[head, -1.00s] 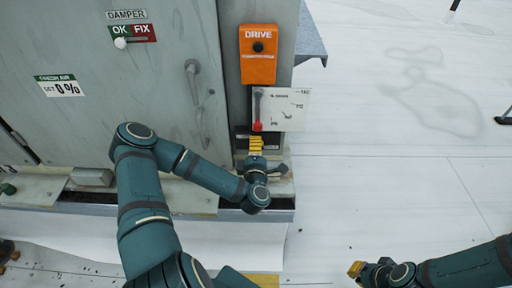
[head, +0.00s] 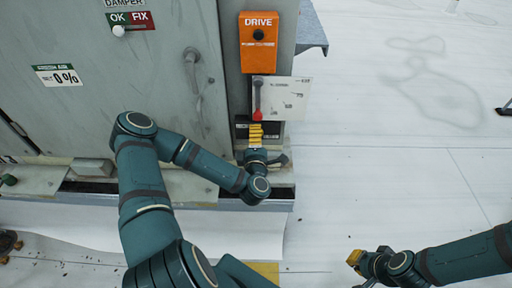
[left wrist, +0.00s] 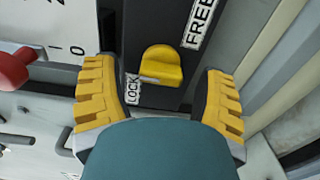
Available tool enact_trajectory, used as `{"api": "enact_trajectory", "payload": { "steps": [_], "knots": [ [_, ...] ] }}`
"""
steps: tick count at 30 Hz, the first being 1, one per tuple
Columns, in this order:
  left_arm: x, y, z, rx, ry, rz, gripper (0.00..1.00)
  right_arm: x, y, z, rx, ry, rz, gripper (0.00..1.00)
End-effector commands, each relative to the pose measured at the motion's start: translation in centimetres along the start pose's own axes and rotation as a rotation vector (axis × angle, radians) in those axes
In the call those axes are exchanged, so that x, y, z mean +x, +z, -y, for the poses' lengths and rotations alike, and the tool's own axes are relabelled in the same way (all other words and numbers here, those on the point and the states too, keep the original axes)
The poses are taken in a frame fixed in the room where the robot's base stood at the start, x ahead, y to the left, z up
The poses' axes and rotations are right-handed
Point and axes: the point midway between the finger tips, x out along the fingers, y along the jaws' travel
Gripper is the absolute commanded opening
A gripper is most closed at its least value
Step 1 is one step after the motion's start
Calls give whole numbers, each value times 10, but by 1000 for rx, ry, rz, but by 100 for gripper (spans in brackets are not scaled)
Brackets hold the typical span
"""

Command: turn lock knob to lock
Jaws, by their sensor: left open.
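The yellow lock knob (left wrist: 163,62) sits on a dark panel (left wrist: 145,22) in the left wrist view. A LOCK label (left wrist: 133,89) is at its lower left and a FREE label (left wrist: 197,22) at its upper right. A short light mark on the knob's lower edge lies close to the LOCK label. My left gripper (left wrist: 157,75) is open, its yellow fingers on either side of the knob with gaps showing. In the head view, my left gripper (head: 256,133) covers the knob at the panel below the orange box. My right gripper (head: 356,268) is low and apart from everything; its jaws are unclear.
An orange DRIVE box (head: 259,58) is above the panel. A lever with a red end (head: 257,100) and a white plate (head: 285,105) are just above my left gripper. A door handle (head: 193,75) is to the left.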

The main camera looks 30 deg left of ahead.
Motion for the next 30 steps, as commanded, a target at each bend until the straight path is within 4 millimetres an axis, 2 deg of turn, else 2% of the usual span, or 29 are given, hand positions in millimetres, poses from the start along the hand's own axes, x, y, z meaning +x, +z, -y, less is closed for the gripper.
{"api": "enact_trajectory", "payload": {
  "steps": [5, 9, 12, 21, 30],
  "knots": [
    [-29, 1, 0, -3, -4, 4, 71, 0, 0, 0, 0, 0, 0, 0],
    [-60, 1, 1, -3, -6, 3, 71, 0, 0, 0, 0, 0, 0, 0],
    [-71, 0, 3, -6, -10, 3, 71, 0, 0, 0, 0, 0, 0, 0],
    [-103, 0, 2, -3, -3, 1, 71, 0, 0, 0, 0, 0, 0, 0],
    [-113, 0, 0, -2, 3, -2, 71, 0, 0, 0, 0, 0, 0, 0]
  ]
}}
